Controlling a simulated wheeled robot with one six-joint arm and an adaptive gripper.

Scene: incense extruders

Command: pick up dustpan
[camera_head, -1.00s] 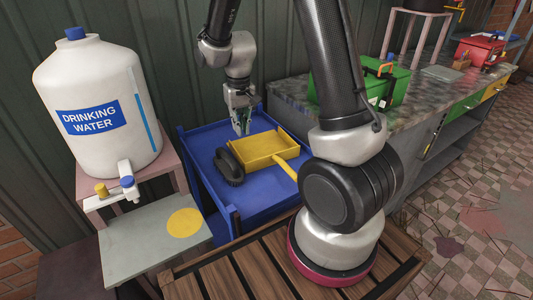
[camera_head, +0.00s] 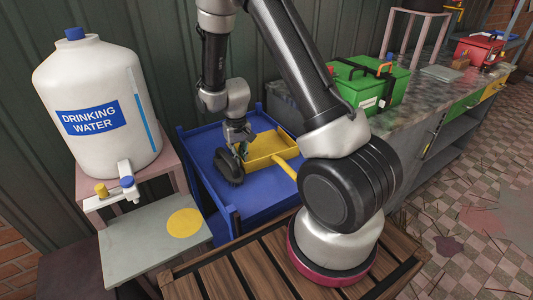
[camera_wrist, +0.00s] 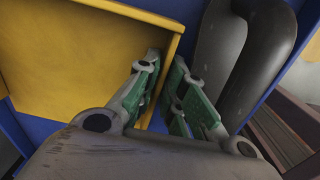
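The yellow dustpan (camera_head: 268,146) lies in the blue tray, its handle (camera_head: 285,168) pointing toward the lower right. In the wrist view the dustpan (camera_wrist: 70,50) fills the upper left. My gripper (camera_head: 243,152) is low at the dustpan's left side, next to the black brush (camera_head: 228,166). In the wrist view my gripper's green-padded fingers (camera_wrist: 165,68) stand apart on either side of the dustpan's edge wall, with a gap between them. Whether either finger touches the wall is unclear.
The blue tray (camera_head: 205,172) has raised sides. The dark brush also shows close to the right finger in the wrist view (camera_wrist: 220,45). A white water jug (camera_head: 90,150) stands at left, and a green toolbox (camera_head: 365,92) sits on the bench at right.

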